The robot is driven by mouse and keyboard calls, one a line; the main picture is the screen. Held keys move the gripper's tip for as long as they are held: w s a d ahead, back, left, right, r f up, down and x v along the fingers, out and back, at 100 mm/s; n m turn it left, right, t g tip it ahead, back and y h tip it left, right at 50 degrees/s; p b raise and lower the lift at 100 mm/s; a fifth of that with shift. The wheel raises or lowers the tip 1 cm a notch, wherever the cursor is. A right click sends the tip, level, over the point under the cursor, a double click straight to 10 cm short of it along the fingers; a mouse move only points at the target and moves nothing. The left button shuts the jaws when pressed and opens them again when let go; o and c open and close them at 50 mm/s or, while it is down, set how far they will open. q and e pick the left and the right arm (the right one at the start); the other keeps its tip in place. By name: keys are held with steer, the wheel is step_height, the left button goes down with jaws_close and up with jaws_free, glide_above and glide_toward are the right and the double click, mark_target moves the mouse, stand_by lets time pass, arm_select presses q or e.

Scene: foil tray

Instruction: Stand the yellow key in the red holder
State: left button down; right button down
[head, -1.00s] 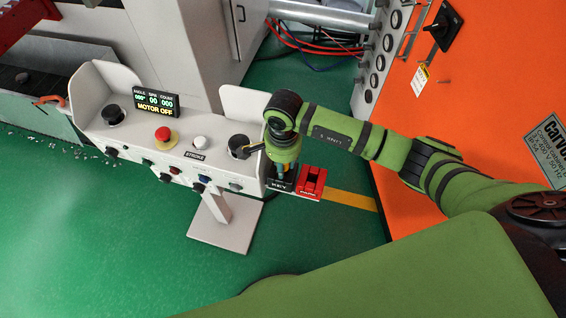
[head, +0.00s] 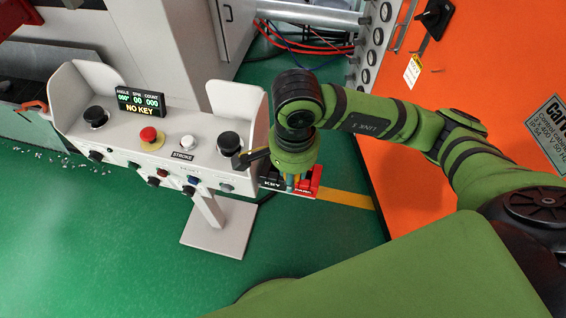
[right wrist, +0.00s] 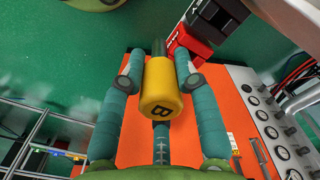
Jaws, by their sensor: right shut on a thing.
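The yellow key (right wrist: 160,92), a round yellow head marked B with a dark shank, is between the teal fingers of my right gripper (right wrist: 160,62). The gripper is shut on it. The red holder (right wrist: 186,42) is beside the key's shank end in the right wrist view; I cannot tell whether they touch. In the head view the red holder (head: 312,182), labelled PARK, is partly hidden behind my right gripper (head: 291,183). The key is mostly hidden there. My left gripper is out of view.
A black KEY block (head: 270,181) sits left of the red holder. The pale control console (head: 180,140) with knobs and buttons stands left of it; its display (head: 141,102) reads NO KEY. An orange cabinet (head: 400,130) stands to the right.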

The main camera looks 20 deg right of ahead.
steer(key=shift+s+r, duration=0.8)
steer(key=shift+s, duration=0.25)
steer(key=shift+s+r+p, duration=0.1)
steer(key=shift+r+p, duration=1.5)
steer(key=shift+r, duration=1.05)
